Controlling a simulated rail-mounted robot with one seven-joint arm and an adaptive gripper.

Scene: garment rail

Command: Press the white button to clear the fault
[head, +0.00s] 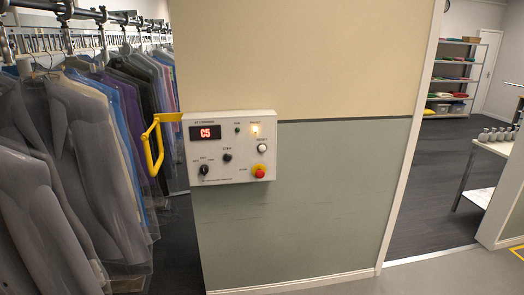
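A light grey control box (230,170) is mounted on the wall in the middle of the head view. Its white button (262,148) is at the right of the panel, below a lit amber lamp (254,129) and above a red stop button (260,171) on a yellow base. The red display (205,133) reads C5 at the upper left. Two dark knobs sit lower on the panel, one (204,170) at the left and one (227,157) near the middle. A small dark green lamp (237,130) appears unlit. My gripper is not in view.
A yellow bracket (153,146) sticks out left of the box, beside bagged garments (75,165) hanging from a rail (65,15). The wall (320,190) right of the box is bare. A doorway further right shows shelves (453,80) and a white table (487,165).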

